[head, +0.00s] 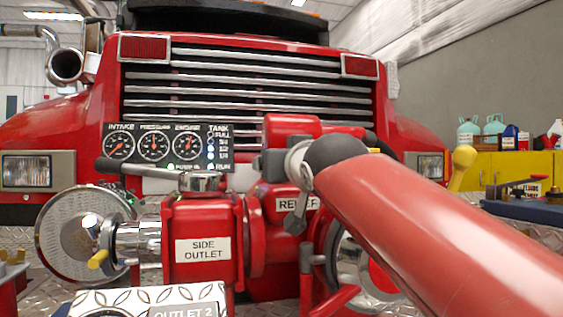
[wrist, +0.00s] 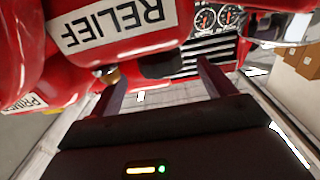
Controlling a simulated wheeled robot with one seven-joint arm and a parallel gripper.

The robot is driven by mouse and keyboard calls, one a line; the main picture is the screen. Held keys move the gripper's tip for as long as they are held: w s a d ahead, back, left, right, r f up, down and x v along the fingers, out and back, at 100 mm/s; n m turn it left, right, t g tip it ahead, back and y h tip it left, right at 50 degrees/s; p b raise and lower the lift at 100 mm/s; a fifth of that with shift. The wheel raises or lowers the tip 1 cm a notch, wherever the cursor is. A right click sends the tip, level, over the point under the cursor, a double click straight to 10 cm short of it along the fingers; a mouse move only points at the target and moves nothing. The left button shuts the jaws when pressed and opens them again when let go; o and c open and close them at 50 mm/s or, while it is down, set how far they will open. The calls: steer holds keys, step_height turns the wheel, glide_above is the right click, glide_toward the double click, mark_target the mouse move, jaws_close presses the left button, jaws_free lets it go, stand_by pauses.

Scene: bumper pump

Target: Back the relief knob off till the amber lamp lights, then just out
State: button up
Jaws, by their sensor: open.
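The red relief housing (head: 282,200) stands in the middle of the pump, its label partly covered by my arm in the head view. The label (wrist: 113,22) shows upside down in the wrist view. A dark, rounded knob-like part (wrist: 160,65) sticks out of the red body, probably the relief knob. My gripper (wrist: 163,78) is open, with this part beyond and roughly between its fingers. I see no contact. The gripper cannot be made out clearly in the head view. The gauge panel (head: 168,148) has small pale lights; I see no lit amber lamp.
A side outlet (head: 203,215) with a chrome cap and lever handle stands left of the relief housing. A red lever (head: 335,298) is low in front. A yellow cabinet (head: 500,168) with bottles stands at right.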

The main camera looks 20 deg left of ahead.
steer(key=shift+p+x, duration=0.45)
steer(key=shift+x, duration=1.85)
steer(key=shift+c, duration=0.3)
steer(key=c, duration=0.9)
steer(key=shift+w+d+n+g+y+p, duration=0.1)
steer(key=shift+w+n+g+y+p, duration=0.05)
steer(key=shift+n+g+y+p, duration=0.5)
steer(key=f+y+b, duration=0.1)
steer(key=b, duration=0.2)
steer(key=shift+w+d+n+g, duration=0.1)
steer(key=shift+n+g, duration=0.15)
steer(key=shift+n, duration=0.1)
steer(key=shift+r+n+g+y+b, duration=0.25)
steer(key=shift+n+g+y+b, duration=0.5)
steer(key=shift+y, duration=0.2)
steer(key=shift+r, duration=0.1)
